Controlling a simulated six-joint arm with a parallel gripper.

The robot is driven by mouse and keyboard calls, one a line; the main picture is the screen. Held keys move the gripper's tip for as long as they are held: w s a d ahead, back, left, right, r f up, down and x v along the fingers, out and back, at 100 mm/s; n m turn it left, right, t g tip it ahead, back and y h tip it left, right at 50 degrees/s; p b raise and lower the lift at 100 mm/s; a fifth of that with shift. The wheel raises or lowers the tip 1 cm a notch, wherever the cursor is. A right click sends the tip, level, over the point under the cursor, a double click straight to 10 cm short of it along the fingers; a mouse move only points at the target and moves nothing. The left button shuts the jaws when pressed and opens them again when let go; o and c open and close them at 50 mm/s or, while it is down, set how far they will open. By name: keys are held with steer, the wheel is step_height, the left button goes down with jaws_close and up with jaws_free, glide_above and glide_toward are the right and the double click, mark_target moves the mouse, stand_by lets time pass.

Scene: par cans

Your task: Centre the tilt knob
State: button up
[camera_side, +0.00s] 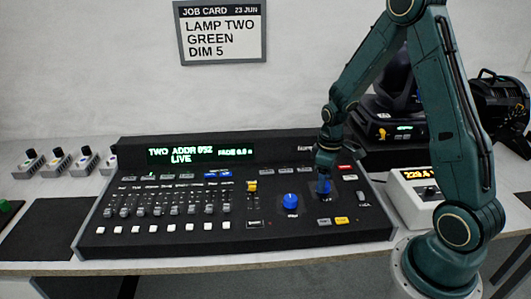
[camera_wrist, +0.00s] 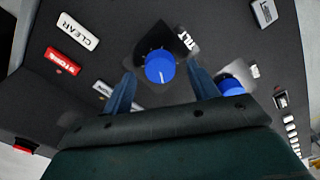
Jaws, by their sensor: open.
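The tilt knob (camera_wrist: 160,66) is blue and round, with a short white pointer line, beside a TILT label (camera_wrist: 188,41) in the wrist view. My gripper (camera_wrist: 160,80) is open, with one finger on each side of the knob's near part; I cannot tell whether either touches it. In the side view my gripper (camera_side: 326,172) is straight above the tilt knob (camera_side: 323,188), partly covering it. A second blue knob (camera_side: 291,201) stands to its left; it also shows beside the right finger in the wrist view (camera_wrist: 230,85).
The black console (camera_side: 170,245) carries several faders and buttons. Its screen (camera_side: 185,155) reads TWO, LIVE. A job card (camera_side: 220,32) hangs on the wall. A white box with an amber display (camera_side: 415,195) and a moving-head lamp (camera_side: 395,95) stand to the right.

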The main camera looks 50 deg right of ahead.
steer(key=shift+f, duration=0.7)
steer(key=c, duration=1)
steer(key=shift+m, duration=0.4)
steer(key=m, duration=1)
steer(key=shift+m, duration=0.4)
